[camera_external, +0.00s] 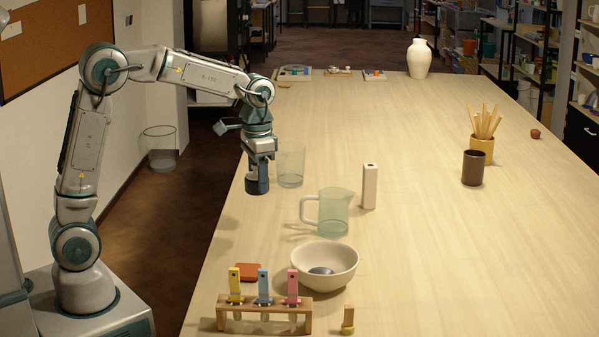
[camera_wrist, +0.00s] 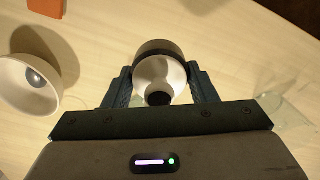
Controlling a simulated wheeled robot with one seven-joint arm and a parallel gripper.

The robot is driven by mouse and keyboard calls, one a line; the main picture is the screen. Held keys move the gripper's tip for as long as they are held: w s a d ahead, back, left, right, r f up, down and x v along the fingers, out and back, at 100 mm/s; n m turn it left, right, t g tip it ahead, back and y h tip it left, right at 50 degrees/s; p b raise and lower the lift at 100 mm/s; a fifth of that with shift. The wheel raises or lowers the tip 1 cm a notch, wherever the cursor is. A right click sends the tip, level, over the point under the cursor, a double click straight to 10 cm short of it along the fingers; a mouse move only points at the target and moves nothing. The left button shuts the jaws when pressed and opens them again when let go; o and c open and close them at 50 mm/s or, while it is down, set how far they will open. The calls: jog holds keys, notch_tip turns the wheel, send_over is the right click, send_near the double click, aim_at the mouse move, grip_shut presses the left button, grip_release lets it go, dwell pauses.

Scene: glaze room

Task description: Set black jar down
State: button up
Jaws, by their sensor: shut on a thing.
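My gripper (camera_external: 258,173) points down over the left edge of the table in the external view, with its fingers on either side of the black jar (camera_external: 257,185). The jar is short and dark and looks upright; I cannot tell if its base touches the tabletop. In the wrist view the gripper (camera_wrist: 161,88) is shut on the jar (camera_wrist: 158,46), which shows a dark outer wall and a pale round inside with a dark spot. The fingers hide part of its sides.
A clear glass (camera_external: 290,167) stands close right of the jar. A glass jug (camera_external: 333,213), a white block (camera_external: 370,187), a cream bowl (camera_external: 325,268) and a tube rack (camera_external: 264,309) stand nearer the camera.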

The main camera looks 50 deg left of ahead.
jog(key=w+a+n, duration=0.1)
jog(key=a+n, duration=0.1)
jog(key=a, duration=0.1)
jog(key=p, duration=0.2)
send_over(250, 208)
notch_tip(250, 208, down, 7)
jog(key=shift+r, duration=0.1)
jog(key=shift+f, duration=2.05)
jog(key=shift+f, duration=0.15)
jog(key=o, duration=1.2)
jog(key=shift+c, duration=0.2)
